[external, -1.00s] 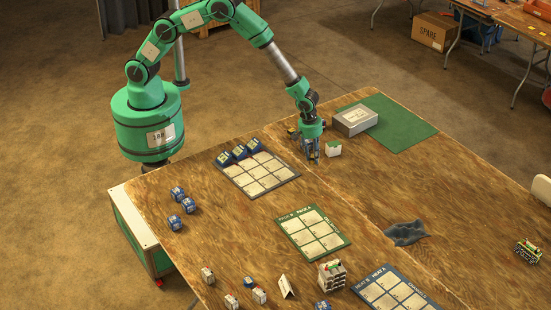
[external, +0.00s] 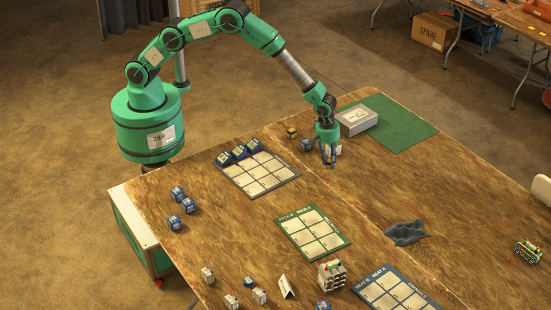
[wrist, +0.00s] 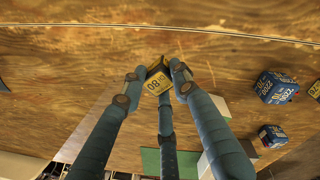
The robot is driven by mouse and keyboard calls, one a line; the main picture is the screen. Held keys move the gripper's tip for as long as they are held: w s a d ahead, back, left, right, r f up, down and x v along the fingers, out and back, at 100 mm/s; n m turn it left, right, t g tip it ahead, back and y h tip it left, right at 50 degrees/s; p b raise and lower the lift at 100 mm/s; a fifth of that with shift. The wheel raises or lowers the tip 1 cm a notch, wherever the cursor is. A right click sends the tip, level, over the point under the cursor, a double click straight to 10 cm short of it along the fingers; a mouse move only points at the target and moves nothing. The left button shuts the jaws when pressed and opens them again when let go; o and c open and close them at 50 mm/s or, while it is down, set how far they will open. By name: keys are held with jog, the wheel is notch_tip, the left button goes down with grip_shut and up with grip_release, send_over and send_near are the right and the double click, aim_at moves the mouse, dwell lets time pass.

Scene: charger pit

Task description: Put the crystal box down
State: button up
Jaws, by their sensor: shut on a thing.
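A small yellow and dark box marked 80 (wrist: 157,82), which I take to be the crystal box, is between my fingertips in the wrist view. My gripper (wrist: 160,75) is shut on it. In the external view my gripper (external: 329,163) points down over the far part of the wooden table, near the green mat. The held box is mostly hidden by the fingers there, and I cannot tell if it touches the table.
A blue box (external: 306,145) and a yellow-black box (external: 292,131) stand left of my gripper. A grey case (external: 357,121) sits by the green mat (external: 405,122) behind it. A slotted board (external: 257,176) lies to the left.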

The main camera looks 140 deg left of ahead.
jog(key=w+a, duration=0.1)
jog(key=w, duration=0.1)
jog(key=w+a, duration=0.2)
jog(key=w+a+b, duration=0.1)
jog(key=w+a, duration=0.1)
jog(key=shift+w+f, duration=0.35)
jog(key=shift+f, duration=0.05)
jog(key=shift+f+b, duration=0.3)
jog(key=shift+f, duration=1.45)
jog(key=shift+f, duration=0.1)
jog(key=o, duration=1)
jog(key=r, duration=0.4)
jog(key=r+p, duration=0.1)
jog(key=r, duration=0.3)
jog(key=s+d+r, duration=0.1)
jog(key=r, duration=0.3)
jog(key=shift+d+p, duration=0.1)
jog(key=shift+p, duration=0.3)
